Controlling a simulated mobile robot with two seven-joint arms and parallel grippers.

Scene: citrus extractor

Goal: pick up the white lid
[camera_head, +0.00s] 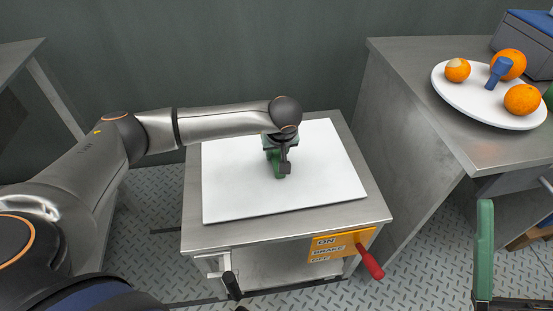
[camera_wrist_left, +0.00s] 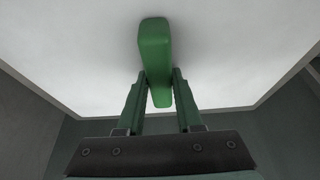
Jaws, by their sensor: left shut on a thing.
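The white lid (camera_head: 235,190) is a flat white panel on top of a metal cart, with a green handle near its middle. It also fills much of the left wrist view (camera_wrist_left: 80,65). My left gripper (camera_head: 282,165) points down over the lid and is shut on the green handle (camera_wrist_left: 155,45), whose end sticks out beyond the fingers (camera_wrist_left: 160,90). In the head view the gripper hides much of the handle. The lid appears to rest flat on the cart. Part of my right gripper (camera_head: 486,250) shows at the lower right, its fingers apart, away from the lid.
The cart (camera_head: 290,225) has an orange brake label (camera_head: 342,243) and a red lever (camera_head: 369,262) at its front. A metal table (camera_head: 430,110) on the right holds a white plate (camera_head: 465,105) with oranges and a blue item. Another metal table (camera_head: 15,58) stands far left.

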